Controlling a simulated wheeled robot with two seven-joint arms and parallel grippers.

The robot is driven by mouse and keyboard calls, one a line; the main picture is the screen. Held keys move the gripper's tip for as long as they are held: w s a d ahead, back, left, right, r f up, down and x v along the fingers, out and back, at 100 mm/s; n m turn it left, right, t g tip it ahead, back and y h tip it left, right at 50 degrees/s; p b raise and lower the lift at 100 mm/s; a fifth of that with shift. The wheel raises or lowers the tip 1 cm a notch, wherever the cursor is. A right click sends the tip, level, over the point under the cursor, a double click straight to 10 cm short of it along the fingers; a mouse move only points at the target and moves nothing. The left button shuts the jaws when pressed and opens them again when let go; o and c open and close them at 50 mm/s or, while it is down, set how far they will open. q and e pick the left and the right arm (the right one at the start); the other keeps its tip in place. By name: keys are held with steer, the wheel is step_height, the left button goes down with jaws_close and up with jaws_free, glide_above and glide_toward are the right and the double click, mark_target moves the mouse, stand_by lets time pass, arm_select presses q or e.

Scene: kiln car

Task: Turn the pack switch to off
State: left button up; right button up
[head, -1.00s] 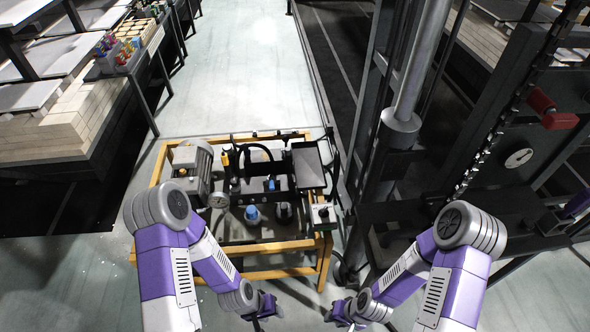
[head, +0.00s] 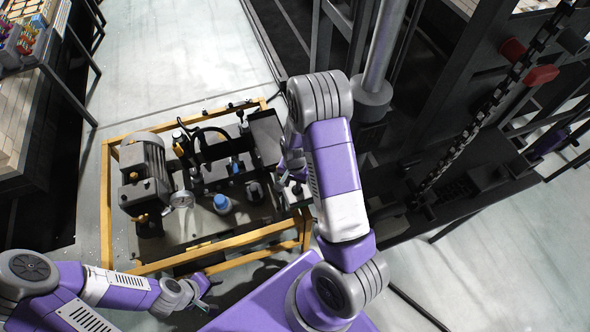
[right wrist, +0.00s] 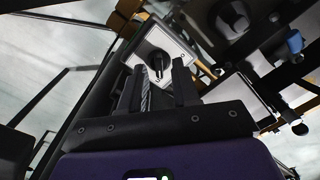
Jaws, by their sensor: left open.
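The pack switch (right wrist: 158,64) is a black rotary knob on a pale square plate, on a box at the right front corner of the power pack. The box shows in the head view (head: 297,190), partly behind my right arm. My right gripper (head: 288,160) is close to it. In the right wrist view its two dark fingers (right wrist: 160,88) stand apart and empty, pointing at the knob, which shows beyond their tips. I cannot tell whether they touch it. My left gripper (head: 207,284) is open and empty at the pack's front side, low in the head view.
The pack's yellow frame (head: 225,240) holds a grey motor (head: 143,175), a gauge (head: 181,199), a blue cap (head: 222,203) and a black tray (head: 267,135). A dark column with a chain (head: 470,130) stands to the right. Pale floor is free behind the pack.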

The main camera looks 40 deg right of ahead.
steer(key=shift+w+d+r+m, duration=0.25)
steer(key=shift+d+r+m, duration=0.1)
steer(key=shift+d+r, duration=0.25)
steer(key=shift+w+d+r+m, duration=0.25)
steer(key=shift+d+r+m, duration=0.1)
steer(key=shift+d, duration=0.3)
step_height(320, 180, down, 8)
steer(key=b, duration=0.7)
steer(key=shift+r, duration=0.3)
steer(key=shift+f, duration=0.2)
